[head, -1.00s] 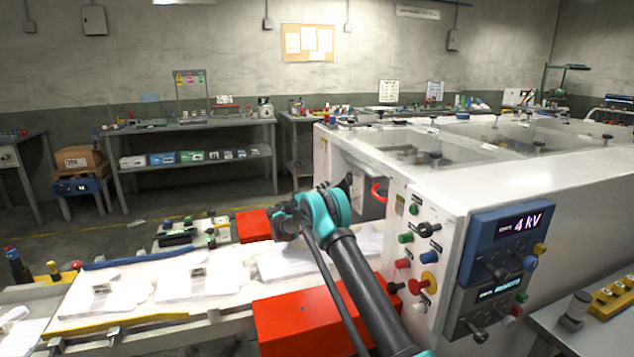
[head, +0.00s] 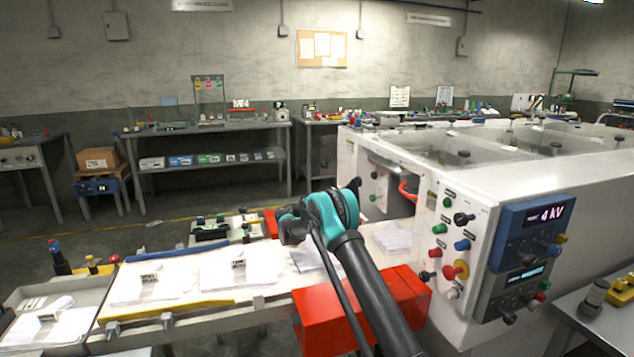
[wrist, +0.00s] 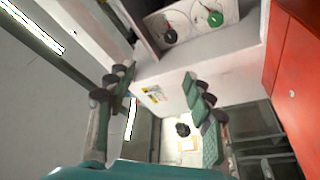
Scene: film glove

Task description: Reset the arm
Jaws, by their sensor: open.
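My arm reaches up from the lower right of the head view, over the red box beside the white machine (head: 467,292). Its teal wrist hides my gripper's fingers there. In the wrist view my gripper (wrist: 160,112) is open, its two fingers wide apart with nothing between them. Beyond the fingers are a pale machine wall and a panel with a green knob (wrist: 215,19) and a dark knob.
A red box (head: 330,318) stands close under my arm. White film gloves (head: 240,268) lie on the conveyor to the left. The blue control unit (head: 524,238) juts from the machine at right. Floor shows behind the conveyor.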

